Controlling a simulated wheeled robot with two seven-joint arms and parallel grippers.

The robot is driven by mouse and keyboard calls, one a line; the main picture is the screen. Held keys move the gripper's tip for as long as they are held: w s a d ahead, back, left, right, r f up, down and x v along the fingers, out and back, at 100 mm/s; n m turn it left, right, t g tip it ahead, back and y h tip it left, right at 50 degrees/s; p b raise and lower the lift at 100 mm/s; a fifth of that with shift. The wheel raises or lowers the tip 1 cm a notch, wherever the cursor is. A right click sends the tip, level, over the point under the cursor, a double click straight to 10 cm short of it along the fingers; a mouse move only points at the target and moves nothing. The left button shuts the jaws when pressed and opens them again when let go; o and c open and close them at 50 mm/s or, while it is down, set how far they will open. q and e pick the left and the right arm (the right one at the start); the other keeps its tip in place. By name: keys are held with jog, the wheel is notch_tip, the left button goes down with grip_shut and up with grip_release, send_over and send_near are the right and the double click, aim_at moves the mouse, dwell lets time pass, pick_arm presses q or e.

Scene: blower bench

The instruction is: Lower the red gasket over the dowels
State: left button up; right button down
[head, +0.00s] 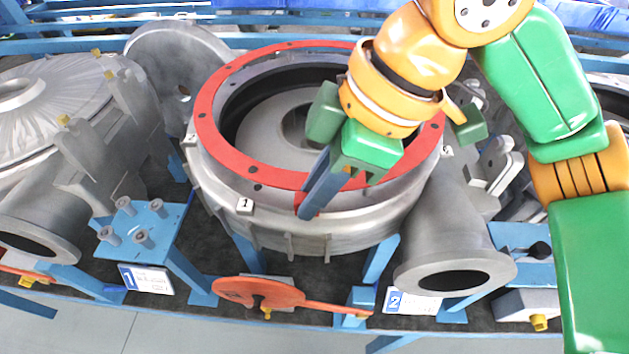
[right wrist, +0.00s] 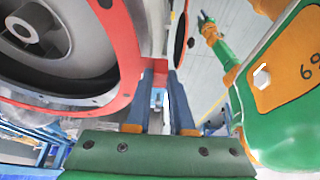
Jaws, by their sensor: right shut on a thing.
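The red gasket (head: 222,150) is a flat ring with small dark holes, level over the round grey casing (head: 290,232) marked 1. I cannot tell whether it touches the flange or hovers slightly above. My right gripper (head: 314,192) is shut on the gasket's red tab at the near rim; the tab also shows between the fingers in the right wrist view (right wrist: 157,70). The right wrist and hand hide the ring's right part. I cannot make out the dowels. A green and orange arm, apparently my left, shows small in the right wrist view, its gripper (right wrist: 203,20) too small to read.
A blue stand (head: 150,262) with several grey pegs is at the left. An orange-red flat piece with a handle (head: 262,292) lies at the bench front. A grey outlet pipe (head: 440,245) stands right of the casing, and a finned grey housing (head: 50,110) at far left.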

jog(key=shift+f+b, duration=0.3)
jog(key=shift+f, duration=1.1)
dwell(2.6)
jog(key=c, duration=0.7)
grip_release()
jog(key=v, duration=0.7)
jog(key=shift+d, duration=0.1)
